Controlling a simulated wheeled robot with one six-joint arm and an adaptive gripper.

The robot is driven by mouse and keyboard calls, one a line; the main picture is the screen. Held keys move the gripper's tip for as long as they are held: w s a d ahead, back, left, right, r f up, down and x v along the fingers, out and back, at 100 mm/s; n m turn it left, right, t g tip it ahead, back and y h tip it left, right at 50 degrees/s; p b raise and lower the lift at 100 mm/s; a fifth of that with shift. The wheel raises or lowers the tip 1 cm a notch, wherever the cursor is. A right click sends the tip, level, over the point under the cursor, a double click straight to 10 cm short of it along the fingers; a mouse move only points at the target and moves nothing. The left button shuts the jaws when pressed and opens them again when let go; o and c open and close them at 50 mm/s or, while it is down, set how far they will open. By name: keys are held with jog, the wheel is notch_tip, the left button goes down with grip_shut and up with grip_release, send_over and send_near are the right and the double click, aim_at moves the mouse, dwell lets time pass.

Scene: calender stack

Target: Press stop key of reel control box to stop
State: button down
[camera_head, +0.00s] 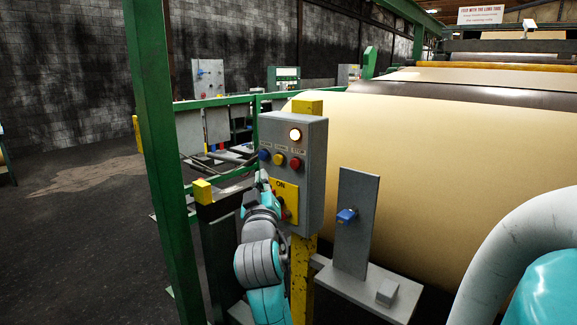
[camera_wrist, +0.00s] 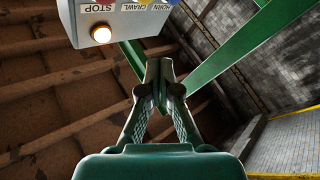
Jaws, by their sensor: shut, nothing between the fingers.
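The grey reel control box (camera_head: 312,150) stands on a yellow post. Its face has a lit lamp (camera_head: 295,134) above a row of blue (camera_head: 264,155), yellow (camera_head: 278,159) and red (camera_head: 295,163) buttons. In the wrist view the box (camera_wrist: 115,38) appears upside down, with the STOP label (camera_wrist: 95,8) at its left and the lit lamp (camera_wrist: 102,34) below. My gripper (camera_head: 262,178) is in front of the box, below and left of the red button. In the wrist view its fingers (camera_wrist: 161,76) are together and empty. Contact with the box cannot be told.
A yellow ON panel (camera_head: 287,188) with a partly hidden red switch is on the box's lower face. A green post (camera_head: 157,150) stands left of my arm. A grey upright plate with a blue knob (camera_head: 346,216) stands right. The large paper roll (camera_head: 430,170) fills the background.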

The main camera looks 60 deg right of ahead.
jog(key=s+d, duration=0.2)
jog(key=d, duration=0.6)
jog(key=shift+d, duration=0.3)
jog(key=shift+s+d, duration=0.1)
dwell(1.5)
jog(key=shift+s+d, duration=0.1)
jog(key=shift+d, duration=0.2)
jog(key=shift+s+d, duration=0.1)
jog(key=shift+d, duration=0.45)
dwell(0.8)
jog(key=shift+a, duration=0.1)
jog(key=shift+w+a, duration=0.25)
jog(key=shift+a, duration=0.6)
jog(key=shift+a, duration=0.1)
jog(key=shift+w+a, duration=0.2)
jog(key=shift+a, duration=0.6)
jog(key=shift+w+a, duration=0.15)
jog(key=shift+a, duration=0.6)
jog(key=shift+w+a, duration=0.2)
jog(key=shift+a, duration=0.6)
